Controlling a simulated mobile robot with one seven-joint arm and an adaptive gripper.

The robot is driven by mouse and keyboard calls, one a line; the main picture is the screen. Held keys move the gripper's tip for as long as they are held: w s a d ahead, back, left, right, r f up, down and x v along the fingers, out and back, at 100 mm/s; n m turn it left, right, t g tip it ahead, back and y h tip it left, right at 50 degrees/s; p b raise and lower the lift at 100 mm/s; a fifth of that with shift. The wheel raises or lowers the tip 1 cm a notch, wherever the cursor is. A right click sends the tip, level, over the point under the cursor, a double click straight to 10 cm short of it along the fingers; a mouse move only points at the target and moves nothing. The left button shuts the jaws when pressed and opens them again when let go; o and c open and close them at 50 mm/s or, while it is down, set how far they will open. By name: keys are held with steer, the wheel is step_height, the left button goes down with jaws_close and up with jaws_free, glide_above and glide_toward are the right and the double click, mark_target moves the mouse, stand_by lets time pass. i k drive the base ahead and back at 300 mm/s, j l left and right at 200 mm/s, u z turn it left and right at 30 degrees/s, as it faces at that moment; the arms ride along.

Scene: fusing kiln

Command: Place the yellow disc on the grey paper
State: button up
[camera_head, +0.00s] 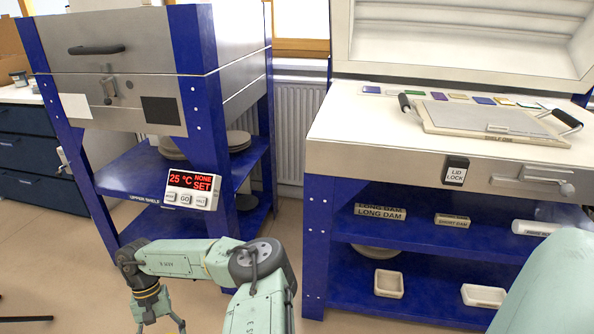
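I cannot make out a yellow disc in this view. A flat grey sheet (487,116), which may be the grey paper, lies on a pale kiln shelf with dark handles (458,130) on the right-hand kiln's white bed. My gripper (161,329) hangs pointing down at the bottom left, below the left kiln and well away from the grey sheet. Its fingertips are cut off by the bottom edge, so its opening and anything between the fingers are hidden.
Several small coloured pieces (415,93) lie along the bed's back edge, under the raised lid (460,38). A lid lock box (455,171) sits on its front. Blue shelves below hold dams and white trays (388,284). A shut kiln (120,100) stands left; floor between is clear.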

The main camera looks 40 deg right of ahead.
mark_target(481, 117)
steer(key=l+z, duration=0.1)
steer(key=z, duration=1.25)
